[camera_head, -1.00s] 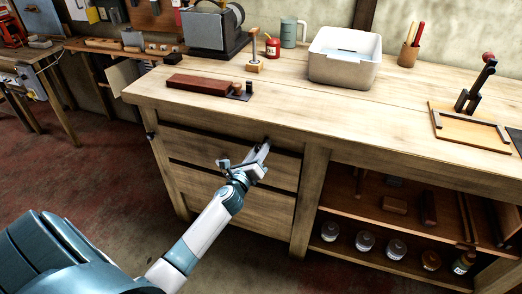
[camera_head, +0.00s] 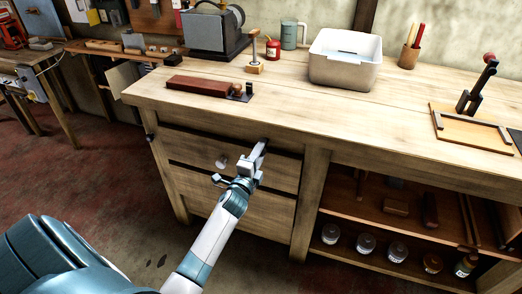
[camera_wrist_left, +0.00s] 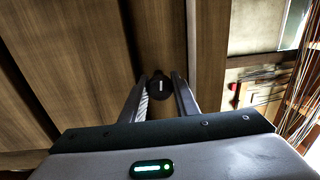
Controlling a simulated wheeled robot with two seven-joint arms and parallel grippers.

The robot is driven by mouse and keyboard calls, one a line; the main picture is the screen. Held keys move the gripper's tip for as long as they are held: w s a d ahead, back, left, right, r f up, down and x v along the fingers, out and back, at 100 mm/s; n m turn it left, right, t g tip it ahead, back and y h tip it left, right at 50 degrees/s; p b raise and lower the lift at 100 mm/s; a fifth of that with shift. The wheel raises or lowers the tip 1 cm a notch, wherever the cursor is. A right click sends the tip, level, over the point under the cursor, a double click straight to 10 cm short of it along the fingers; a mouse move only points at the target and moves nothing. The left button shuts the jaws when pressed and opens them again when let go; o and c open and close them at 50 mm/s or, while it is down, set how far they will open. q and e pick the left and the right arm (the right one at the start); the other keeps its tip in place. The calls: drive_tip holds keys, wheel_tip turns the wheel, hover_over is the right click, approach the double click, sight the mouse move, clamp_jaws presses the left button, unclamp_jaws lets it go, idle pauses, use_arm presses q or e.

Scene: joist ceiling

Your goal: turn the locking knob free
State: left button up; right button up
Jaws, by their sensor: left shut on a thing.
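The locking knob (camera_wrist_left: 160,87) is small, dark and round with a pale mark on its face. It shows in the left wrist view between the ends of my left gripper's fingers, against brown wood. My left gripper (camera_head: 260,152) is at the front of the workbench, just under the top's edge, by the upper drawer's right end. It is shut on the locking knob, though the finger contact is hard to see. In the head view the gripper hides most of the knob. My right gripper is not in view.
The workbench top (camera_head: 300,108) overhangs close above my gripper. Open shelves with several jars (camera_head: 364,243) lie to the right. A white basin (camera_head: 345,70) and a reddish-brown block (camera_head: 200,84) stand on top.

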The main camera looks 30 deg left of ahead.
use_arm(q)
drive_tip(key=n, duration=0.5)
drive_tip(key=shift+p, duration=0.4)
drive_tip(key=shift+n+y, duration=0.3)
drive_tip(key=shift+n, duration=0.2)
drive_tip(key=shift+n+p, duration=0.4)
drive_tip(key=shift+n, duration=0.5)
drive_tip(key=shift+n+g+p, duration=0.3)
drive_tip(key=shift+n, duration=0.7)
drive_tip(key=n+p, duration=0.3)
drive_tip(key=n, duration=0.7)
drive_tip(key=shift+d+f+g+p, duration=0.1)
drive_tip(key=shift+g+p, duration=0.2)
drive_tip(key=shift+p, duration=0.05)
drive_tip(key=shift+n, duration=0.3)
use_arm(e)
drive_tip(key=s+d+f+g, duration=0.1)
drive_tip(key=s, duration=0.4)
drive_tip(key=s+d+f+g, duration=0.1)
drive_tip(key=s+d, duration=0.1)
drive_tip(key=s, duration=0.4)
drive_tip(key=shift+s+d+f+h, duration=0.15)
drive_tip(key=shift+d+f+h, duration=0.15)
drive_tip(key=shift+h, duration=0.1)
